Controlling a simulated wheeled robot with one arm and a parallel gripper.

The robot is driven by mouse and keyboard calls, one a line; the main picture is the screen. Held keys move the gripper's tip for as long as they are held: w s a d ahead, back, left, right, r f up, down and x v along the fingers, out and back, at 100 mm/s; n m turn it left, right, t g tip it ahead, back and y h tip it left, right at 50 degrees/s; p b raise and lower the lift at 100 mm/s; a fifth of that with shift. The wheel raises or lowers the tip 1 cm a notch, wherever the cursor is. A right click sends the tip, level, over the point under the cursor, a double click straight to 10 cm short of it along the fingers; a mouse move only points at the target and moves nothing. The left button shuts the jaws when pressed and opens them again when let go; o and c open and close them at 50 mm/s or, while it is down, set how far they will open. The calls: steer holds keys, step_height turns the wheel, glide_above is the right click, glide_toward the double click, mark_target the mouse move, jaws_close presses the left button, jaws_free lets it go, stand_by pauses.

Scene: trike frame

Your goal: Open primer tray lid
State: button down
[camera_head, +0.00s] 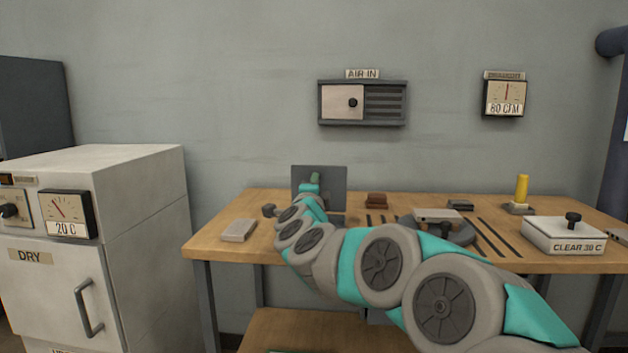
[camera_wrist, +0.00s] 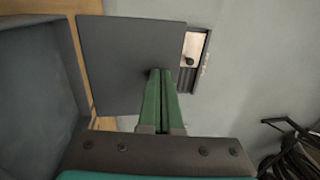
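A dark grey square plate (camera_head: 335,182), which looks like the primer tray lid, stands about upright at the back of the workbench. It also fills the upper middle of the wrist view (camera_wrist: 115,60). A grey open-topped tray shape (camera_wrist: 35,95) lies at the left of the wrist view; in the head view my arm hides most of that spot. My gripper (camera_head: 315,177) is in front of the plate. In the wrist view its green fingers (camera_wrist: 161,72) are together, with their tips close to the plate's face. I cannot tell whether they touch it, and nothing shows between them.
An AIR IN panel (camera_head: 385,103) is on the wall. A white DRY cabinet (camera_head: 145,220) stands left.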

steer(key=shift+w+r, duration=0.15)
steer(key=shift+w, duration=0.2)
steer(key=shift+s, duration=0.1)
stand_by(0.4)
